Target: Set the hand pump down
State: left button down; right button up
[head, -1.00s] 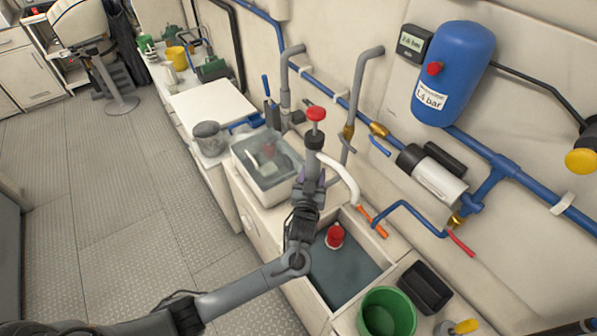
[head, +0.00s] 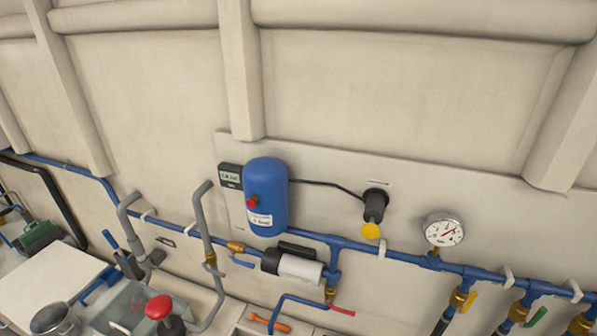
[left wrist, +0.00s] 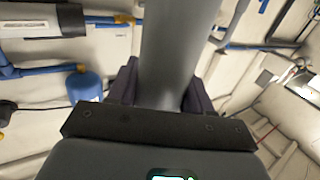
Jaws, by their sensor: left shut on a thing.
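The hand pump (head: 159,307) shows at the bottom of the head view only as its red knob and a dark part just under it. The rest of it is below the frame. In the left wrist view the pump's thick grey tube (left wrist: 178,50) runs up between the fingers of my left gripper (left wrist: 162,95). The gripper is shut on the tube. The lower end of the pump and whatever is under it are hidden. My right gripper is in neither view.
A clear bin (head: 104,317) stands beside the knob, with a grey pot (head: 50,319) and pale board (head: 52,273) to its left. Grey hoses (head: 211,240) rise behind. A blue tank (head: 267,190), blue pipes and a gauge (head: 443,230) line the wall.

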pick_arm(q)
jog(key=d+r+m+h, duration=0.1)
jog(key=d+r+h, duration=0.1)
jog(key=d+r, duration=0.3)
jog(key=s+f, duration=0.3)
jog(key=s, duration=0.2)
jog(key=shift+a+f+m+h, duration=0.15)
jog(key=shift+f+m+h, duration=0.25)
